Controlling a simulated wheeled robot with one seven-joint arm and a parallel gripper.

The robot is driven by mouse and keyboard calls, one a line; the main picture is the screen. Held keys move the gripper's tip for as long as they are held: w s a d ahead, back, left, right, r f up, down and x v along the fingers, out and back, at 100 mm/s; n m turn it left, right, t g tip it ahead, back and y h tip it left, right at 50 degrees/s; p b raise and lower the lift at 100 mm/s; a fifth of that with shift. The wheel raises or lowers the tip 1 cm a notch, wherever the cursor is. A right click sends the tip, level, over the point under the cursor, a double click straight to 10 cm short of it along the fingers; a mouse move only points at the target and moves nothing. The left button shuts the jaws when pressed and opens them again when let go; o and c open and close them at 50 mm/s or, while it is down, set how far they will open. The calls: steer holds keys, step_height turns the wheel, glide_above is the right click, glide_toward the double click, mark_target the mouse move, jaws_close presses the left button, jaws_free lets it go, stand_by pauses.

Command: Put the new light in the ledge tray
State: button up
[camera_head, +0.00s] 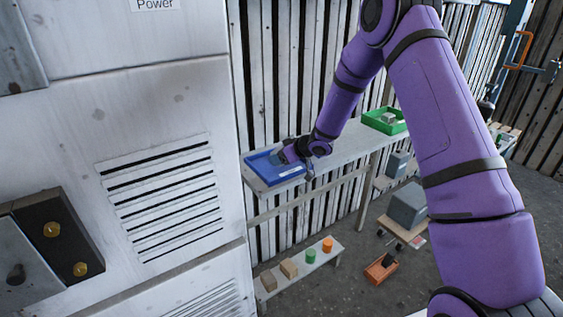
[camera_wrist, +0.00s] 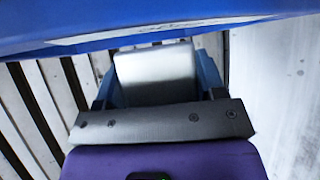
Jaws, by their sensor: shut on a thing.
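My gripper (camera_head: 291,154) is at the blue tray (camera_head: 262,170), which stands at the left end of a long ledge. In the wrist view my gripper (camera_wrist: 157,80) is shut on a plain pale grey block (camera_wrist: 155,65), which fills the space between the two bluish fingers. I cannot tell from its visible face whether it is the new light. The blue tray's wall (camera_wrist: 60,38) crosses the top of the wrist view, close to the block. Whether the block touches the tray's floor is hidden. In the head view the gripper mostly hides the block.
A green tray (camera_head: 371,123) with grey blocks in it stands farther along the ledge (camera_head: 345,150). A low bench (camera_head: 300,270) below carries small brown, green and orange pieces. A large grey cabinet (camera_head: 130,100) stands at left. A slatted wall is behind the ledge.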

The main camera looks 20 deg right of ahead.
steer(key=shift+d+f, duration=0.15)
steer(key=shift+f, duration=1.1)
steer(key=shift+f, duration=0.1)
steer(key=o, duration=1)
steer(key=shift+o, duration=0.2)
